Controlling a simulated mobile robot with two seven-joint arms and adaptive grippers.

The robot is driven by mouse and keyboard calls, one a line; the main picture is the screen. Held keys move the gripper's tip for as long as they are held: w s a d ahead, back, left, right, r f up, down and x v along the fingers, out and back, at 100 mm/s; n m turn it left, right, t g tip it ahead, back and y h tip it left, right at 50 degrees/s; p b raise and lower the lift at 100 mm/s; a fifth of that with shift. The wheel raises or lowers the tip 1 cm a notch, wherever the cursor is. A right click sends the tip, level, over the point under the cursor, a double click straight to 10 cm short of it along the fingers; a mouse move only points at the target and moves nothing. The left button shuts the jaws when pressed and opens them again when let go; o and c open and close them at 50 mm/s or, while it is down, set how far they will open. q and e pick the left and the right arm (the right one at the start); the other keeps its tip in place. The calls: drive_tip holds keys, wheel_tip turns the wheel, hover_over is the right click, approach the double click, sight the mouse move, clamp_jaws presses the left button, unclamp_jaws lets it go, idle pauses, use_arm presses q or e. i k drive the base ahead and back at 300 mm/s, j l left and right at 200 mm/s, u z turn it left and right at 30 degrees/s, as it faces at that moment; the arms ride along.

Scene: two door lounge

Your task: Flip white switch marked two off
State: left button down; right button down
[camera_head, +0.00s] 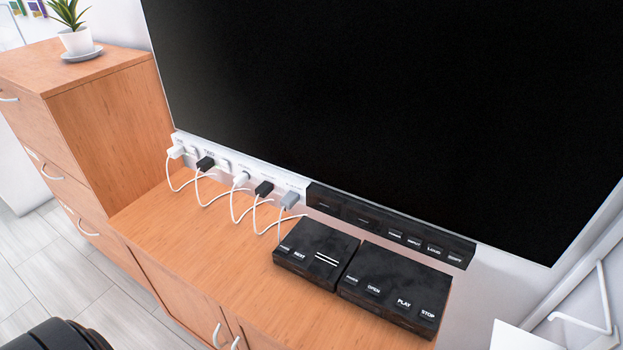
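A white power strip (268,175) runs along the wall under the large black screen, at the back of the low wooden cabinet. Several plugs sit in it, white, black and grey, with white cords. Small labels stand above the sockets; one near the left end seems to read TWO (209,153). A small white switch (225,163) shows just right of the black plug (205,163) under that label. Another white switch (193,150) is left of it. The switch positions are too small to tell. Neither of my grippers is in view.
Two black boxes with labelled buttons (316,252) (396,287) stand on the cabinet top (190,240), below a dark button panel (391,228). A taller wooden cabinet (112,125) with a potted plant (74,30) borders the left. The cabinet top's front left is clear.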

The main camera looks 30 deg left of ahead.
sight(225, 165)
drive_tip(key=u, duration=0.9)
drive_tip(key=k, duration=0.5)
drive_tip(key=i+j+z, duration=0.2)
drive_tip(key=j+z, duration=0.15)
drive_tip(key=j, duration=0.45)
drive_tip(key=i+j+z, duration=0.15)
drive_tip(key=j+z, duration=0.2)
drive_tip(key=j, duration=0.45)
drive_tip(key=j+z, duration=0.35)
drive_tip(key=j, duration=0.45)
